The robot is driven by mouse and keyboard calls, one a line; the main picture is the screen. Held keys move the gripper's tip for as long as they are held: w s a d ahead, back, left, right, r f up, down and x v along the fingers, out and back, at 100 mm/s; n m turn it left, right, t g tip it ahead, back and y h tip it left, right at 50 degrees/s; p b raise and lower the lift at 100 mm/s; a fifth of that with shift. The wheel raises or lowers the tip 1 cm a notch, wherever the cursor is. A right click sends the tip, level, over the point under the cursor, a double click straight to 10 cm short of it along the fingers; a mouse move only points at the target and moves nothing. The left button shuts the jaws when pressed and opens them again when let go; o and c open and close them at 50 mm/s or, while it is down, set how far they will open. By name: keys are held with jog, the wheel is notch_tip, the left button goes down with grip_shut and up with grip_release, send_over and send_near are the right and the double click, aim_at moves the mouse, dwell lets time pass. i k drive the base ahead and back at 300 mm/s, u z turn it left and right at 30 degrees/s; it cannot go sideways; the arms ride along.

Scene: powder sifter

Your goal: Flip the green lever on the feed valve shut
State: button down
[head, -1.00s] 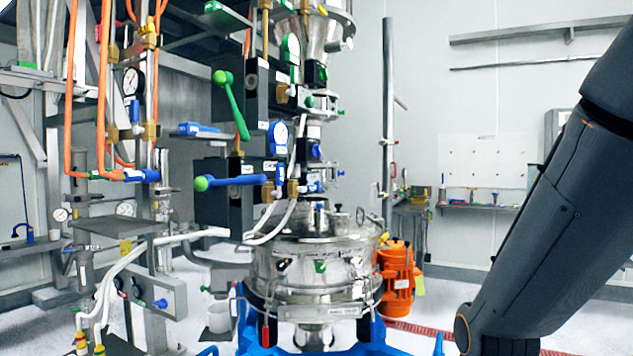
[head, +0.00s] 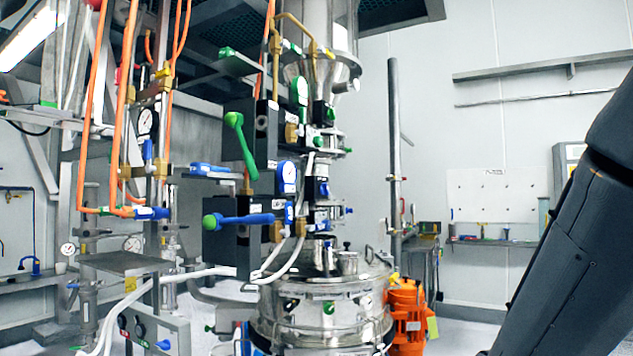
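The green lever (head: 241,146) has a round green knob at its upper left end and slants down to the right. It sits on the front of a black valve box (head: 266,132), above a second black box (head: 232,247) with a blue lever (head: 238,219) lying nearly level. I cannot tell from a label which box is the feed valve. Part of my dark arm shows at the right edge, well apart from the levers. My gripper is out of view.
The steel sifter (head: 322,318) stands below the valves, with an orange motor (head: 407,315) at its right. Orange hoses (head: 122,90) and pipes crowd the left side. A small grey shelf (head: 125,263) juts out at lower left.

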aim_at(235, 120)
jog(key=u, duration=2.8)
jog(key=i, duration=1.9)
jog(key=z, duration=2.75)
